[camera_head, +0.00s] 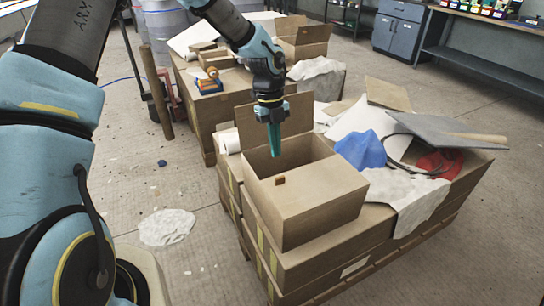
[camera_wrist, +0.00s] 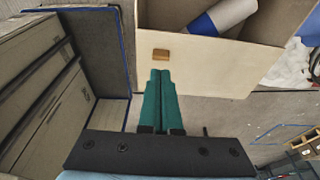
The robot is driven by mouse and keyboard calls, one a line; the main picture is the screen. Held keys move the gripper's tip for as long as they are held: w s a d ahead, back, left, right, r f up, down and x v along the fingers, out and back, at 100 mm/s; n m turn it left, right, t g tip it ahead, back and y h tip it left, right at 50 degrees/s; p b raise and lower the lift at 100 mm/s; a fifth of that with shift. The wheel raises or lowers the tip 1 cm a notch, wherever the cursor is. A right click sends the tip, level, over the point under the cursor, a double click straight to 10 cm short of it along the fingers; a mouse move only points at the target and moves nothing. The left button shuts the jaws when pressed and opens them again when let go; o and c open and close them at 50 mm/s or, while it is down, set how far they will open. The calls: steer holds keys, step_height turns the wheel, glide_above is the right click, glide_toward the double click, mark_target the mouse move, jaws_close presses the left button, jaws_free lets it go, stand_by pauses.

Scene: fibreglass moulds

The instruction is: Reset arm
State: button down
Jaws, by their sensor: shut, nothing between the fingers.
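My gripper (camera_head: 275,140) hangs pointing down over the open cardboard box (camera_head: 315,205) in the head view. Its teal fingers are together with nothing between them. In the wrist view the shut fingers of my gripper (camera_wrist: 160,78) point toward a pale box wall with a small brown patch (camera_wrist: 161,54). A similar small brown piece (camera_head: 280,180) shows at the box in the head view. The inside bottom of the box is mostly hidden in the head view.
The box stands on a stack of flat cartons (camera_head: 330,262). Beside it lie a blue cloth (camera_head: 361,149), a red cloth (camera_head: 440,162) and a grey board (camera_head: 450,131). Another carton stack behind holds a small toy-like item (camera_head: 209,80). Floor at left is mostly clear, with a white cloth (camera_head: 167,227).

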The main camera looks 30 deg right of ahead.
steer(key=w+v, duration=0.1)
steer(key=v, duration=0.6)
steer(key=shift+b, duration=0.45)
steer(key=w+a+r+n+t, duration=0.2)
steer(key=w+a+n, duration=0.1)
steer(key=a+n, duration=1.45)
steer(key=s+a+r+n+t, duration=0.1)
steer(key=s+a+n, duration=0.1)
steer(key=a+n, duration=0.7)
steer(key=s+a+r+n+t, duration=0.1)
steer(key=s+a+n, duration=0.2)
steer(key=a+n, duration=0.6)
steer(key=a, duration=0.2)
steer(key=shift+s+a, duration=0.25)
steer(key=shift+s, duration=0.05)
